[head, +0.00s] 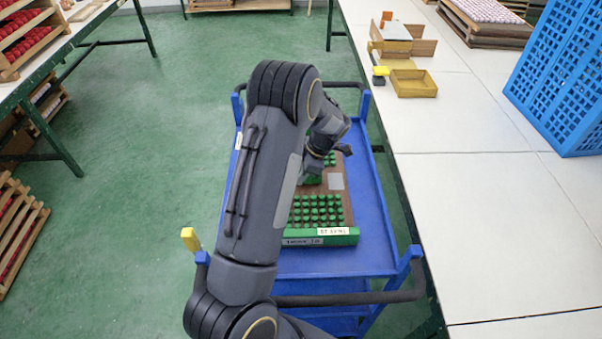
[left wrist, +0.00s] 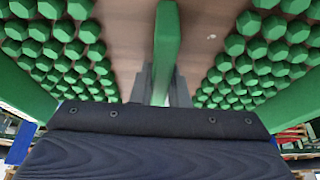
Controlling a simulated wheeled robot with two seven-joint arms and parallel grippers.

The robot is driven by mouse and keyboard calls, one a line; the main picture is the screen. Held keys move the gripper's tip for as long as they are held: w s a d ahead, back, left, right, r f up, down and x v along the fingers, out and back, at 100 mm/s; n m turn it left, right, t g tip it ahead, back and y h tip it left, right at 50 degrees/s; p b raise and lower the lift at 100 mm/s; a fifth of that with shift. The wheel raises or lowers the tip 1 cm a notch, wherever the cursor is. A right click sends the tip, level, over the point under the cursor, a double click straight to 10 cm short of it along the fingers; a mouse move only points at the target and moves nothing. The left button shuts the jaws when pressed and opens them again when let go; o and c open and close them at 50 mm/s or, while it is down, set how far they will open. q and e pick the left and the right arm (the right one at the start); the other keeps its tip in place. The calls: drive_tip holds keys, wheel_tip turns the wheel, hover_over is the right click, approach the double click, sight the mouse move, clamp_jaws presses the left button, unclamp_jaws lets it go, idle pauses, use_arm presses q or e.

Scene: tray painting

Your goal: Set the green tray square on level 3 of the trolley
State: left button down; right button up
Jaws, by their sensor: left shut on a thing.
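The green tray (head: 340,240) has a brown floor and rows of green pieces, with white labels on its near wall. It is over the top deck of the blue trolley (head: 374,225); I cannot tell whether it rests there or hangs just above. My left gripper (head: 318,172) reaches down to its middle, partly hidden by my arm. In the left wrist view, the gripper's fingers (left wrist: 163,92) are shut on the tray's green middle bar (left wrist: 167,45), with green pieces on both sides. My arm hides the tray's left part. My right gripper is not in view.
A white table (head: 480,200) runs along the trolley's right side. It bears a small wooden box (head: 413,84) and a blue crate (head: 565,80). The trolley has dark handles (head: 345,298) and raised corner posts. Racks of red pieces (head: 22,35) stand at left. Green floor lies open between.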

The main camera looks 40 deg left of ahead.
use_arm(q)
drive_tip(key=c, duration=1.4)
unclamp_jaws()
